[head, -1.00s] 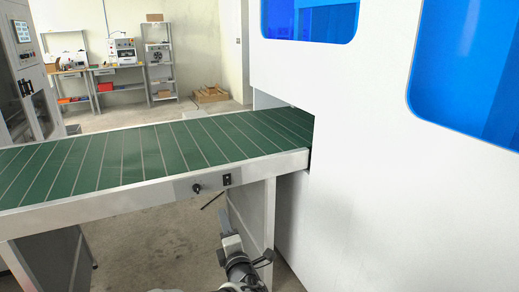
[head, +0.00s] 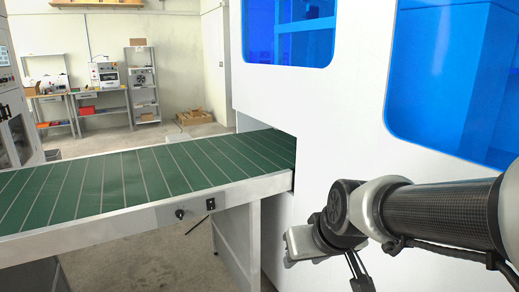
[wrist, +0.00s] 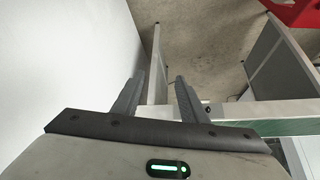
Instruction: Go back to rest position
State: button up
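My gripper (wrist: 157,98) shows in the wrist view with its two dark fingers apart and nothing between them. It points down toward the concrete floor, beside the white machine wall and the conveyor's legs.
A green conveyor (head: 130,180) runs into an opening in the white machine (head: 350,120), which has blue windows. Its metal leg panel (head: 238,240) stands near my arm. A bench (head: 100,90) and shelves (head: 143,85) stand at the back. A red object (wrist: 293,12) shows in the wrist view.

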jog(key=s+d+r+m+g+h+p, duration=0.1)
jog(key=s+d+r, duration=0.15)
jog(key=s, duration=0.45)
jog(key=s+d+r+m+h+p, duration=0.1)
jog(key=s+d+r, duration=0.1)
jog(key=s+r, duration=0.35)
notch_tip(320, 180, up, 16)
jog(key=p, duration=1.7)
jog(key=shift+s+d, duration=0.15)
jog(key=shift+s, duration=0.2)
